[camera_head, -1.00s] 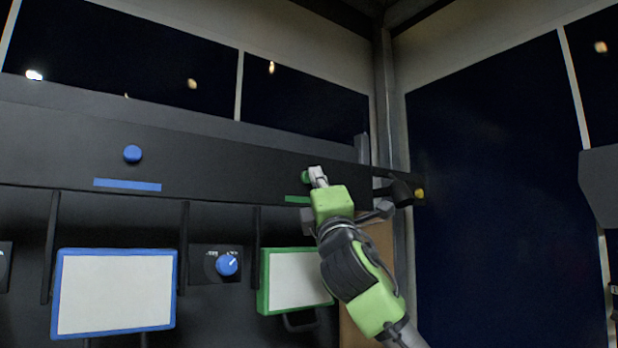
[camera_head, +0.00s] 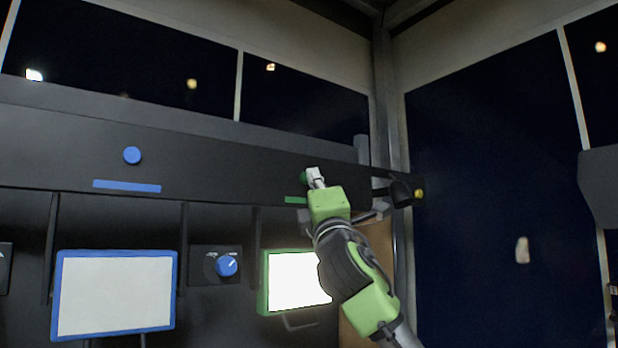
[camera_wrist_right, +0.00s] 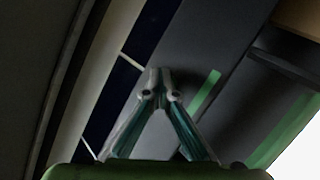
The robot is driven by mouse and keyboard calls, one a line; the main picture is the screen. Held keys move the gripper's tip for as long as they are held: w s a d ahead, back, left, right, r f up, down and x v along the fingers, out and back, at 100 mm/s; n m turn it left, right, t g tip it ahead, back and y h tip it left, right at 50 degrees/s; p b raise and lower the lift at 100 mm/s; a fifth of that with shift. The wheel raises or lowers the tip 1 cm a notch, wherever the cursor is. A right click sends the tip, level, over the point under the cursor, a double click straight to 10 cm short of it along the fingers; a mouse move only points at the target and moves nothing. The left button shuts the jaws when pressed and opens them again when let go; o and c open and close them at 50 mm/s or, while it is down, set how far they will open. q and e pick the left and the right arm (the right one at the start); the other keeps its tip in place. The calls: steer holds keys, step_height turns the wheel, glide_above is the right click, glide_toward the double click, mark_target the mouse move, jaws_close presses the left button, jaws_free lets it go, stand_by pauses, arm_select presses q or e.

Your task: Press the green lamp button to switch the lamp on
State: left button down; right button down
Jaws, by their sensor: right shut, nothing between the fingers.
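The green lamp button (camera_head: 304,176) is on the dark upper panel, right of centre in the head view, above a short green strip (camera_head: 295,200). It is mostly covered by my right gripper (camera_head: 314,172), which is shut and empty with its fingertips at the button. In the right wrist view the closed fingertips (camera_wrist_right: 157,78) meet the dark panel beside the green strip (camera_wrist_right: 204,92); the button is hidden there. The green-framed lamp (camera_head: 298,280) below is glowing bright white. My left gripper is not in view.
A blue button (camera_head: 132,154) with a blue strip (camera_head: 127,186) sits further left on the panel. Below are an unlit blue-framed lamp (camera_head: 115,293) and a blue knob (camera_head: 227,265). A black spotlight-like fitting (camera_head: 401,193) stands close right of my gripper.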

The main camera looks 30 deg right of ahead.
steer(key=shift+s+f, duration=0.1)
steer(key=shift+s, duration=0.2)
steer(key=s+b, duration=0.1)
steer(key=s, duration=0.5)
steer(key=shift+d+b, duration=0.2)
steer(key=shift+b, duration=0.1)
steer(key=shift+y, duration=0.3)
stand_by(0.3)
